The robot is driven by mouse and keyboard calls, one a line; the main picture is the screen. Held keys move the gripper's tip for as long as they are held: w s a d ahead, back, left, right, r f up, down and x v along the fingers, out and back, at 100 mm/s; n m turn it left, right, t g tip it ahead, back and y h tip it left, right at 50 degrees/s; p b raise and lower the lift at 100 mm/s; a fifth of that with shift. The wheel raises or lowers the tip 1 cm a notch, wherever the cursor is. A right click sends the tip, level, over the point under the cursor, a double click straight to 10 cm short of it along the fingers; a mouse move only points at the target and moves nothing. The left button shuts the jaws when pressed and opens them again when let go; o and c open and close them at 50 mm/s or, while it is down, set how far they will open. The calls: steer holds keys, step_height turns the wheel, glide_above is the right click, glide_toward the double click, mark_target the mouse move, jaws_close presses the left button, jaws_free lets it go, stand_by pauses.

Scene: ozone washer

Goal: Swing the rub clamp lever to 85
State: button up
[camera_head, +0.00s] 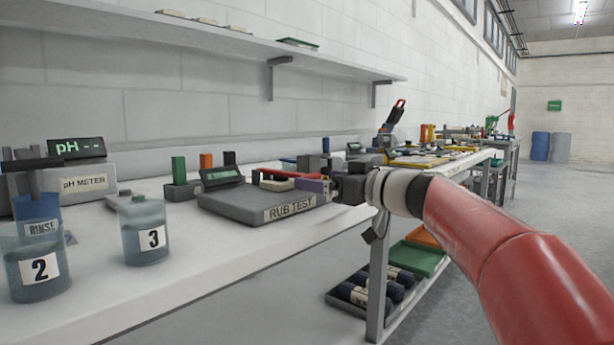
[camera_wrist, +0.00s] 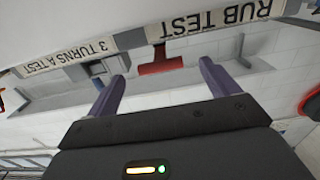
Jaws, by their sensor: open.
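The rub test unit (camera_head: 255,205) is a grey slab with a "RUB TEST" label on the bench. A red lever (camera_head: 290,174) lies across its top at the right. In the wrist view a red T-shaped handle (camera_wrist: 160,62) shows near the inverted "RUB TEST" label (camera_wrist: 215,20); I take it for the same lever, though its angle cannot be read. My gripper (camera_head: 318,187) is at the unit's right end. In the wrist view my gripper (camera_wrist: 163,74) is open, its purple fingers spread to either side of the handle. Contact cannot be told.
A small display (camera_head: 222,177) stands at the unit's back. Jar 3 (camera_head: 144,230), jar 2 (camera_head: 35,265) and the pH meter (camera_head: 75,183) are at the left. A shelf (camera_head: 250,40) runs above. A lower rack of dark rolls (camera_head: 370,290) is below. The bench front is clear.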

mark_target(312, 178)
steer(key=p+x, duration=0.1)
steer(key=x, duration=0.3)
